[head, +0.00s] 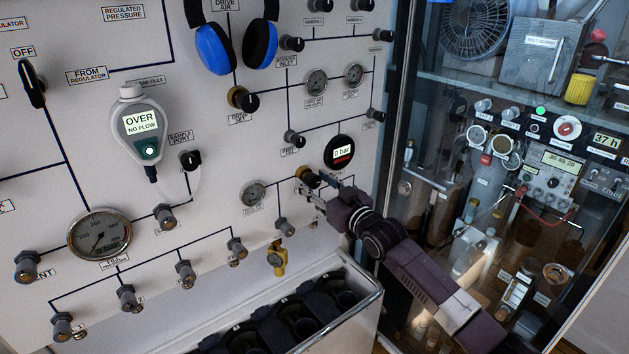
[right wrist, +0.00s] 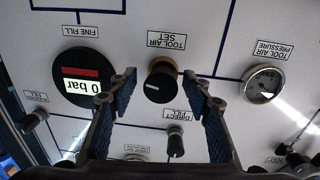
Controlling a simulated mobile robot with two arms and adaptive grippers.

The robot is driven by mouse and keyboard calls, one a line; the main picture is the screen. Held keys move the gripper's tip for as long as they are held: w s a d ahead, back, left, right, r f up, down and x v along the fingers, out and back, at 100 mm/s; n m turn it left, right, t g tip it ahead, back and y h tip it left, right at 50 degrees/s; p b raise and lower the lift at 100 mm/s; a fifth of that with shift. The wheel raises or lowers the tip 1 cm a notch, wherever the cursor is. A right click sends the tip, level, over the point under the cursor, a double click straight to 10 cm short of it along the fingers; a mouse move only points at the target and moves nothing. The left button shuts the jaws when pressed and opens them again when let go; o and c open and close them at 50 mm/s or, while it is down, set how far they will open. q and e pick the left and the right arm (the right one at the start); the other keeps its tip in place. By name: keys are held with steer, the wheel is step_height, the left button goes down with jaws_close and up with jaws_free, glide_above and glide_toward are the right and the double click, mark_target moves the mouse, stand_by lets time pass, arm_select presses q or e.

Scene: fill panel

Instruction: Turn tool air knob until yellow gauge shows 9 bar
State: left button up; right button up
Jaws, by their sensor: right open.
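The tool air knob (right wrist: 161,82), black with a brass collar and labelled TOOL AIR SET, is on the white panel. In the head view the knob (head: 306,176) is partly hidden by my right gripper (head: 313,192). In the right wrist view, which shows the labels upside down, my right gripper (right wrist: 159,84) is open, with a finger on each side of the knob and visible gaps. The round TOOL AIR PRESSURE gauge (right wrist: 264,83) has a metal rim and pale face; its reading is unclear. In the head view this gauge (head: 253,194) is left of the knob. My left gripper is out of view.
A black digital gauge (head: 342,152) reading 0 bar is above right of the knob. An open-topped bin (head: 372,292) stands below; a glass-fronted cabinet (head: 445,185) is right.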

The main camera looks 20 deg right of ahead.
steer(key=c, duration=1.2)
steer(key=shift+o, duration=0.2)
steer(key=shift+m, duration=0.3)
steer(key=m, duration=0.2)
steer(key=shift+m, duration=0.4)
steer(key=m+p, duration=0.1)
steer(key=m, duration=0.3)
steer(key=shift+g, duration=0.4)
steer(key=m, duration=0.3)
steer(key=shift+a+m, duration=0.1)
steer(key=shift+m, duration=0.3)
steer(key=m+p, duration=0.1)
steer(key=m, duration=0.2)
steer(key=shift+m+y, duration=0.3)
steer(key=shift+m, duration=0.1)
